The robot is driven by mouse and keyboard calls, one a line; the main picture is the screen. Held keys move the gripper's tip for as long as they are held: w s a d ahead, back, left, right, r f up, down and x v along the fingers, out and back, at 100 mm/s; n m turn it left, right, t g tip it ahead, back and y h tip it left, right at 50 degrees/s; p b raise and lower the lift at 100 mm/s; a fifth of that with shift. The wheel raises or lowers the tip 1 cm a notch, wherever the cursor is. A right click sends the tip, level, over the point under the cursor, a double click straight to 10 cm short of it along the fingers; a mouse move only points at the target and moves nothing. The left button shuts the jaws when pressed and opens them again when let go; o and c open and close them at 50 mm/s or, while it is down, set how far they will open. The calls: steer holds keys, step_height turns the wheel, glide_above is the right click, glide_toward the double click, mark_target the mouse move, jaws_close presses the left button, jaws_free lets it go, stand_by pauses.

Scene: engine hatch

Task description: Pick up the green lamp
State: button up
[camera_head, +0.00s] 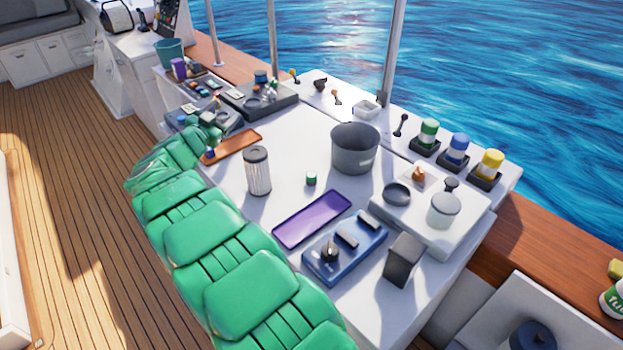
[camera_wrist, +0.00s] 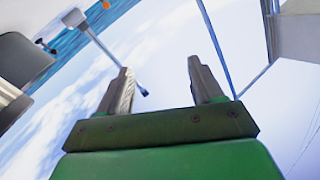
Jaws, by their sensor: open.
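My green arm runs along the left of the worktop in the head view, far from the lamp. The lamp does not show in the wrist view.
On the white worktop stand a grey bucket (camera_head: 354,148), a white filter (camera_head: 258,171), a purple tray (camera_head: 312,219), a blue tray (camera_head: 345,247) and a dark box (camera_head: 403,259). A small green-topped item (camera_head: 311,178) stands mid-worktop. A metal post (camera_head: 393,50) rises left of the lamps.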

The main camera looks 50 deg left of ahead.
steer(key=a+r+n+g+y, duration=0.2)
steer(key=a+r+g+y, duration=0.1)
steer(key=a+y, duration=0.3)
steer(key=m+g+h, duration=0.3)
steer(key=g+h, duration=1)
steer(key=h, duration=0.1)
glide_above(312, 174)
step_height(312, 174, down, 12)
steer(key=shift+s+r, duration=0.1)
steer(key=shift+r, duration=0.05)
steer(key=shift+d+f, duration=0.1)
steer(key=shift+f, duration=3.75)
